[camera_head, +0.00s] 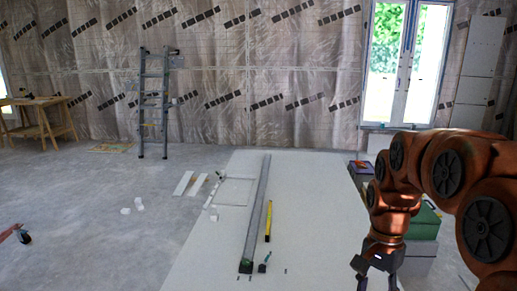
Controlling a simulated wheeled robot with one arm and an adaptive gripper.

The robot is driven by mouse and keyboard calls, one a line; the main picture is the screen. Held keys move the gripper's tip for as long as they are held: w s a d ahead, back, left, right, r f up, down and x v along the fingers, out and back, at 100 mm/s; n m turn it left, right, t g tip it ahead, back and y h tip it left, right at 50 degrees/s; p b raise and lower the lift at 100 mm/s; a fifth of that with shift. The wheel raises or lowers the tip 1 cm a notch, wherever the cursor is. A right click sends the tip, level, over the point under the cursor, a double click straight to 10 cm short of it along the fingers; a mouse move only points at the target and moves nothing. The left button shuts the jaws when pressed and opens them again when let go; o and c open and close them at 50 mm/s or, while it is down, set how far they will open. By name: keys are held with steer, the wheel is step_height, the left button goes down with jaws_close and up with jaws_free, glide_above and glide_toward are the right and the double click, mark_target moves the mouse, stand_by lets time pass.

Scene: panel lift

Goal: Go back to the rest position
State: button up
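My gripper (377,276) hangs at the bottom right, pointing down at the end of my orange arm. Its two dark fingers stand apart with nothing visible between them. The fingertips are partly cut by the lower picture edge. It is over the right part of a large pale panel (318,200) lying flat, to the right of the yellow tool and apart from it.
A long grey rail (257,210) and a yellow level-like tool (268,221) lie on the panel. Boxes (423,222) stand behind my arm at right. A ladder (153,100) leans at the back wall, and a wooden trestle (42,118) stands at left. Floor at left is mostly clear.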

steer(key=s+a+r+n+p, duration=0.2)
steer(key=s+a+n+p, duration=0.1)
steer(key=s, duration=0.7)
steer(key=s+a+r+n+p, duration=0.3)
steer(key=s+n+p, duration=0.2)
steer(key=s, duration=0.6)
steer(key=shift+s+n, duration=0.25)
steer(key=shift+n, duration=0.75)
